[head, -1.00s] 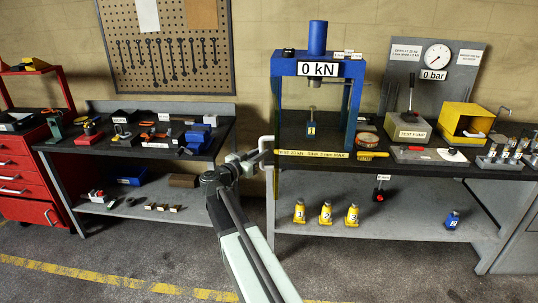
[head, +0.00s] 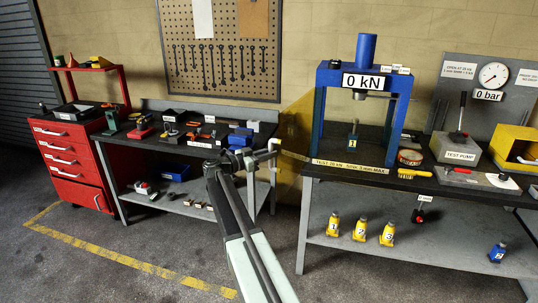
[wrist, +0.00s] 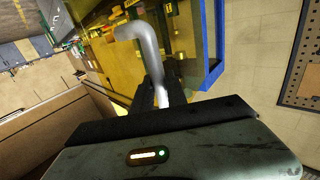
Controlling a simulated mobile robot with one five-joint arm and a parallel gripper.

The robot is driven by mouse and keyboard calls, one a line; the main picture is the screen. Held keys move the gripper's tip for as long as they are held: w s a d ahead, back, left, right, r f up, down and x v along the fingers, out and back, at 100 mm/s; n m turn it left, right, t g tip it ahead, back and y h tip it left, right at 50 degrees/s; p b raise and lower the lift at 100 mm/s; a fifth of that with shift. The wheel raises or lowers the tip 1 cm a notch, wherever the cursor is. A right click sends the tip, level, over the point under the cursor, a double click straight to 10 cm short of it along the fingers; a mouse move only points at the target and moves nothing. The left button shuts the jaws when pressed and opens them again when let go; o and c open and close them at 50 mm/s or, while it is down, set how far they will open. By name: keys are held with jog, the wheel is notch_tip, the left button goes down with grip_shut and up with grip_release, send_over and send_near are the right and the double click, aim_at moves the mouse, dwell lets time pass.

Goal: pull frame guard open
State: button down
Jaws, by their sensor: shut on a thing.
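The frame guard (head: 298,122) is a see-through yellow panel at the left side of the blue press frame (head: 318,110). It stands out to the left of the press, swung away from its front. A bent pale grey handle (head: 273,147) is at the guard's outer edge. My gripper (head: 262,156) is shut on this handle. In the wrist view the handle (wrist: 148,42) runs down between the dark fingers of my gripper (wrist: 150,94), with the yellow panel (wrist: 187,45) behind it. The fingertips are partly hidden.
The press bench (head: 345,176) is to the right, with yellow jacks (head: 360,229) on its lower shelf. A tool bench (head: 165,150) and a red cabinet (head: 75,170) are to the left. The floor (head: 130,260) in front is clear.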

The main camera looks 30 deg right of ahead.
jog(key=shift+d, duration=0.3)
jog(key=c, duration=1.5)
grip_release()
jog(key=shift+o, duration=0.9)
jog(key=shift+w+d+f, duration=0.1)
jog(key=shift+d+f, duration=0.05)
jog(key=shift+d, duration=0.05)
jog(key=a, duration=0.8)
jog(key=shift+w+a, duration=0.15)
